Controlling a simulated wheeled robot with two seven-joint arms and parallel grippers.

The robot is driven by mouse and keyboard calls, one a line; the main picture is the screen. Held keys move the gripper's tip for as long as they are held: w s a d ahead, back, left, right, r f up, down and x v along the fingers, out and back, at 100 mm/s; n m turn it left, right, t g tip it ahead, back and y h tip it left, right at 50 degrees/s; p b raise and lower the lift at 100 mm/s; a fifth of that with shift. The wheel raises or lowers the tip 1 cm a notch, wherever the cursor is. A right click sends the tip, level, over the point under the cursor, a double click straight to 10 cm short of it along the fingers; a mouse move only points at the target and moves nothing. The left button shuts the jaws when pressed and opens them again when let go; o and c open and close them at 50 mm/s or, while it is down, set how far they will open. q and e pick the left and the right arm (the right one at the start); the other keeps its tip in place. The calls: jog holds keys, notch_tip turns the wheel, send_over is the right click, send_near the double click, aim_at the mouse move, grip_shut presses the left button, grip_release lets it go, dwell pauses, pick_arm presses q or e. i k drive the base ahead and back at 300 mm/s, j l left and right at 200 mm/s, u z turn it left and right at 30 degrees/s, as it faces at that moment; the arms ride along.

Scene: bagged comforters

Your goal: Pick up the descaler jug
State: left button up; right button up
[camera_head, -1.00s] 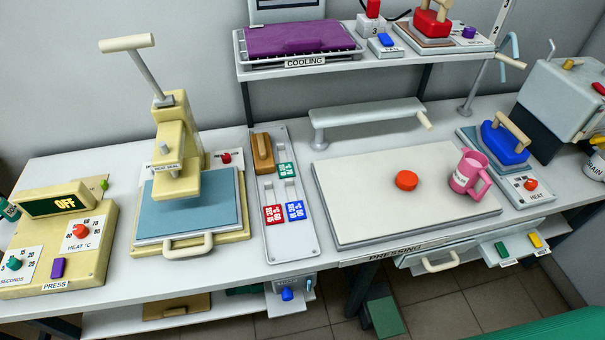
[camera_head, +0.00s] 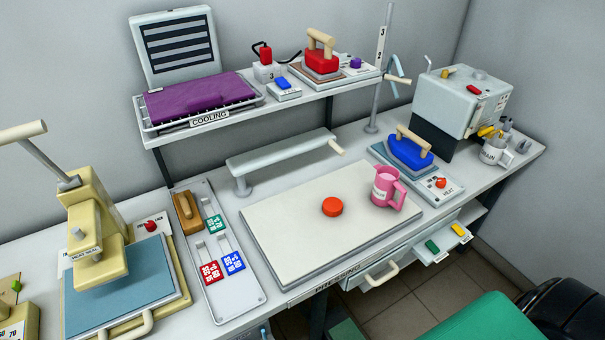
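A pink jug (camera_head: 384,190) with a handle on its right side stands upright at the right part of the white pressing board (camera_head: 290,245). It has a small white label that is too small to read, so I cannot tell for sure that it is the descaler jug. Neither of my grippers shows in the view, and nothing touches the pink jug.
A round orange-red object (camera_head: 332,206) lies left of the jug. A blue iron (camera_head: 410,150) rests on a heat base behind the jug. A grey rail (camera_head: 280,158) stands behind the board. A grey machine (camera_head: 462,98) and a pale container (camera_head: 492,152) stand at far right.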

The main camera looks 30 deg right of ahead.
aim_at(386, 183)
jog(key=k+z, duration=0.1)
jog(key=z, duration=1.25)
jog(key=j+u, duration=0.4)
jog(key=k+j+u, duration=0.1)
jog(key=j+u, duration=0.25)
